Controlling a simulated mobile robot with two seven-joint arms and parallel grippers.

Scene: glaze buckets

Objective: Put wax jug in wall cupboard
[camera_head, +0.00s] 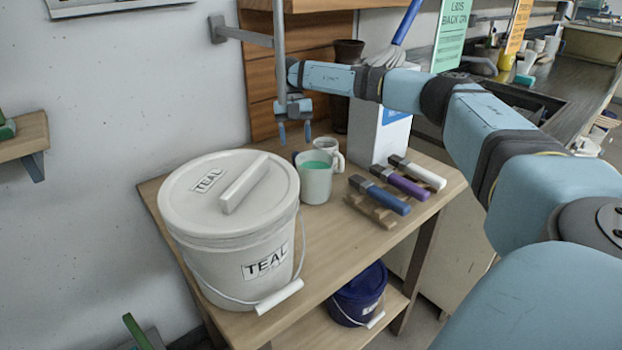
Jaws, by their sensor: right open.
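A whitish jug (315,186) with pale green contents stands upright on the wooden table, right of the large bucket. I cannot read a label on it, so I cannot confirm that it is the wax jug. A second pale cup or jug (326,144) stands just behind it, partly hidden. My right gripper (295,133) is open and empty, fingers pointing down, above and slightly behind the green-filled jug, apart from it. My left gripper is out of view. No wall cupboard can be made out for certain.
A lidded white bucket (225,230) marked TEAL fills the table's left part. Brushes (385,194) with blue, purple and white handles lie on a rest at the right. A white box (378,125) stands behind. A dark blue bucket (358,295) sits on the lower shelf.

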